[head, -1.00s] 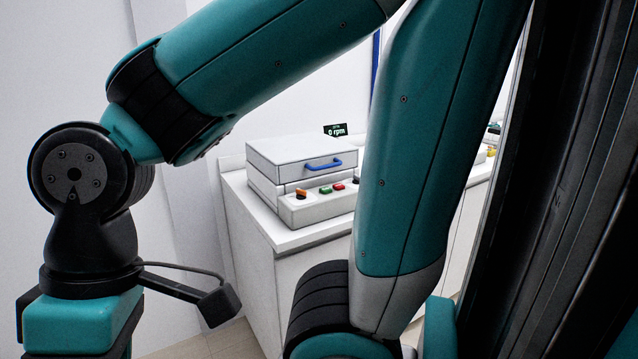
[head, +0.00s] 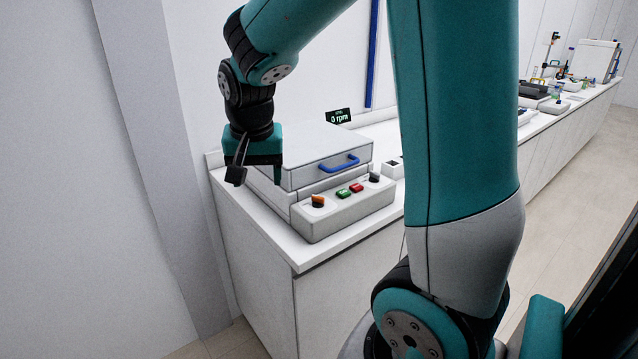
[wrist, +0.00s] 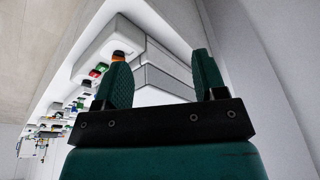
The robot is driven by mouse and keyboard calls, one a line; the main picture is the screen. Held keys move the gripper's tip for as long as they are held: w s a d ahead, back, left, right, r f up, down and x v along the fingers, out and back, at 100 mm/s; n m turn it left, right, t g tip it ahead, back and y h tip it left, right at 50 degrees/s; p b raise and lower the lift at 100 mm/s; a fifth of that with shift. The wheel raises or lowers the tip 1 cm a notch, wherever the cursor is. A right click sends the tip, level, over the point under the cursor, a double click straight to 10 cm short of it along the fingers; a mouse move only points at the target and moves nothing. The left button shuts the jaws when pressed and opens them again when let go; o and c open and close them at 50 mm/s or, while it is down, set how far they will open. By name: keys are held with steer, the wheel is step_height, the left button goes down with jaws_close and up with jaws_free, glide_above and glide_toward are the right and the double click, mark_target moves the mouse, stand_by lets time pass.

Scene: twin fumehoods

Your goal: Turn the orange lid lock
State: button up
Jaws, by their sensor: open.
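The orange lid lock (head: 318,200) is a small knob on the front panel of a white boxy machine (head: 345,215), left of a green and a red button. It also shows in the wrist view (wrist: 118,56), just past the tip of the left finger, which partly covers it. My gripper (head: 263,182) points down at the left side of the machine, above and to the left of the knob in the head view. In the wrist view my gripper (wrist: 158,72) is open with nothing between its two green fingers. I cannot tell how far it is from the machine.
The machine has a flat lid with a blue handle (head: 340,163), and a 0 rpm display (head: 338,116) behind it. A green button (head: 343,193), a red button (head: 356,187) and a dark knob (head: 374,177) share the panel. The white counter (head: 300,258) continues right with other equipment.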

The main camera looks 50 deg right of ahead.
mark_target(318, 197)
steer(key=w+d+m+g+h+p, duration=0.1)
steer(key=d+m+h, duration=0.2)
steer(key=d+m, duration=0.7)
steer(key=d+f+n+p, duration=0.1)
steer(key=d+f, duration=0.2)
steer(key=f, duration=0.1)
steer(key=d+f+p, duration=0.1)
steer(key=d+f, duration=0.2)
steer(key=f, duration=0.2)
steer(key=w+d+f+n+p, duration=0.1)
steer(key=d+f, duration=0.2)
steer(key=f, duration=0.1)
steer(key=shift+d+f+n, duration=0.2)
steer(key=shift+f+n, duration=0.05)
steer(key=shift+n, duration=0.05)
steer(key=shift+x, duration=0.8)
steer(key=shift+c, duration=0.5)
steer(key=c, duration=0.8)
steer(key=shift+f+n+b, duration=0.1)
steer(key=shift+n+b, duration=0.2)
steer(key=shift+n, duration=0.1)
steer(key=shift+c, duration=0.2)
steer(key=shift+s+n+t+b, duration=0.1)
steer(key=shift+n+t+b, duration=0.4)
steer(key=shift+n, duration=0.6)
steer(key=shift+n+y, duration=0.3)
steer(key=shift+n, duration=0.5)
